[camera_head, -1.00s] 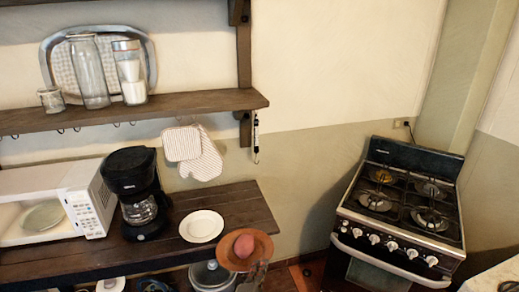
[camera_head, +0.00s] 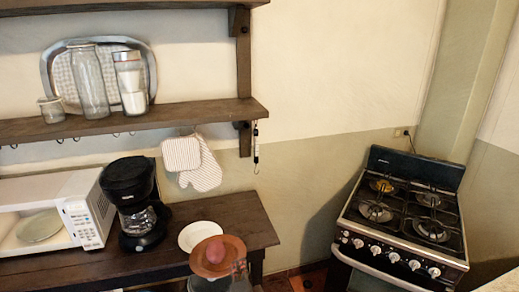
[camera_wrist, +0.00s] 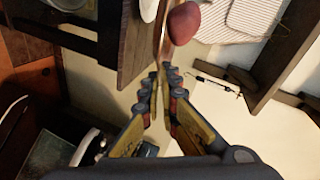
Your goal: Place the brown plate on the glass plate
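The brown plate (camera_head: 211,268) carries a reddish round fruit (camera_head: 215,252) and is in the air at the front edge of the shelf counter. In the wrist view the plate (camera_wrist: 166,42) shows nearly edge-on between my fingertips. My gripper (camera_wrist: 162,82) is shut on its rim; in the head view my gripper (camera_head: 240,268) is at the plate's right side. A pale, glass-like plate (camera_head: 39,226) lies inside the open microwave at left. A white plate (camera_head: 200,232) lies on the counter, partly hidden by the brown plate.
A black coffee maker (camera_head: 137,205) stands between the microwave (camera_head: 85,215) and the white plate. An upper shelf (camera_head: 140,118) holds jars and a tray. Mitts (camera_head: 200,168) hang below it. The counter (camera_head: 245,222) has bare room right of the white plate. A stove (camera_head: 405,215) stands at right.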

